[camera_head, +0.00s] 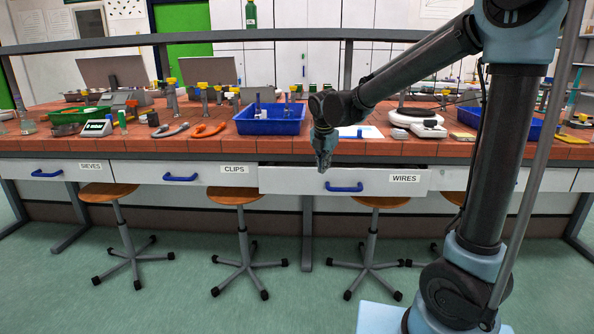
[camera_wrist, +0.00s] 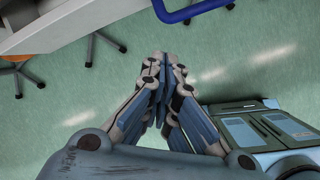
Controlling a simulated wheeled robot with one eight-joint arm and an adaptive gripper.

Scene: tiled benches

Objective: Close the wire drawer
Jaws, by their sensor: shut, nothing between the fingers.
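The drawer labelled WIRES (camera_head: 285,181) stands partly open under the tiled bench. Its front sits forward of the neighbouring drawers, and a dark gap shows above it. Its blue handle (camera_head: 343,187) is on the front; a blue handle also shows at the top of the wrist view (camera_wrist: 192,10). My gripper (camera_head: 324,167) points down in front of the upper part of the drawer front, just left of the handle in the head view. In the wrist view its fingers (camera_wrist: 163,60) are together and empty, apart from the handle. Whether the gripper touches the drawer front I cannot tell.
The CLIPS drawer (camera_head: 190,172) and the SIEVES drawer (camera_head: 52,169) look shut. Stools (camera_head: 236,194) stand under the bench, one (camera_head: 376,202) below the open drawer. A blue tray (camera_head: 270,122) and lab items sit on the bench top. The floor in front is clear.

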